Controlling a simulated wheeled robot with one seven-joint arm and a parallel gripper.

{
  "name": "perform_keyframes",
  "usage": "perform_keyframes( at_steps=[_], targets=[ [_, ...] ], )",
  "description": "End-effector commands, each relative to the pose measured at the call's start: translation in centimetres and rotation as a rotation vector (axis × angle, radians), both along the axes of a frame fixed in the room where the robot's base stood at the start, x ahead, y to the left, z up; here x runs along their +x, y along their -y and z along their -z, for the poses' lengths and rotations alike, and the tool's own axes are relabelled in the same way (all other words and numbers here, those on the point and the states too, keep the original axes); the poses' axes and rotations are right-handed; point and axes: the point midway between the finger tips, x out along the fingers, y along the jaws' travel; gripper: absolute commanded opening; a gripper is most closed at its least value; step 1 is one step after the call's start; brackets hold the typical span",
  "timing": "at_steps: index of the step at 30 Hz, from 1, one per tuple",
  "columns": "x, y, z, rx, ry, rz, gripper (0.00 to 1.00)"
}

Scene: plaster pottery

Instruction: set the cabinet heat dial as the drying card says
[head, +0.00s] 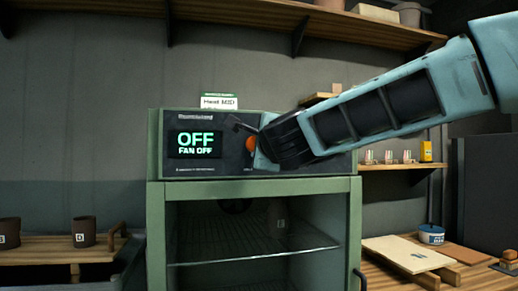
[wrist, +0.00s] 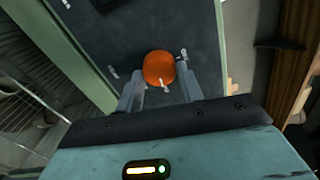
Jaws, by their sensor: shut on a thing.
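The green drying cabinet (head: 155,215) stands in the middle of the head view. Its dark front panel has a display (head: 195,144) reading "OFF" and "FAN OFF". The drying card (head: 219,102) stands on top of the cabinet; its large line reads "Heat MID", and smaller print is too small to read. The orange heat dial (head: 251,145) is at the panel's right part, partly hidden by my gripper. In the wrist view the dial (wrist: 158,67) sits between the two fingers of my gripper (wrist: 160,82), which is shut on it. Small pale marks surround the dial.
The cabinet's front is open onto a wire rack (head: 255,250). Brown pots (head: 84,231) stand on a bench at left. At right are a wooden table (head: 400,255) with boards and a shelf (head: 385,166) with small jars. A long shelf (head: 240,15) runs above.

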Motion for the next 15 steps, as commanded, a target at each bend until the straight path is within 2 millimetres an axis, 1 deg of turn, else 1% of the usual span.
perform_keyframes(
  at_steps=[12,13,15],
  targets=[
    [0.07,0.09,0.04,0.007,-0.002,0.002,0.14],
    [0.07,0.1,0.04,0.007,-0.002,0.002,0.4],
    [0.07,0.09,0.04,0.007,-0.002,0.002,0.58]
  ],
)
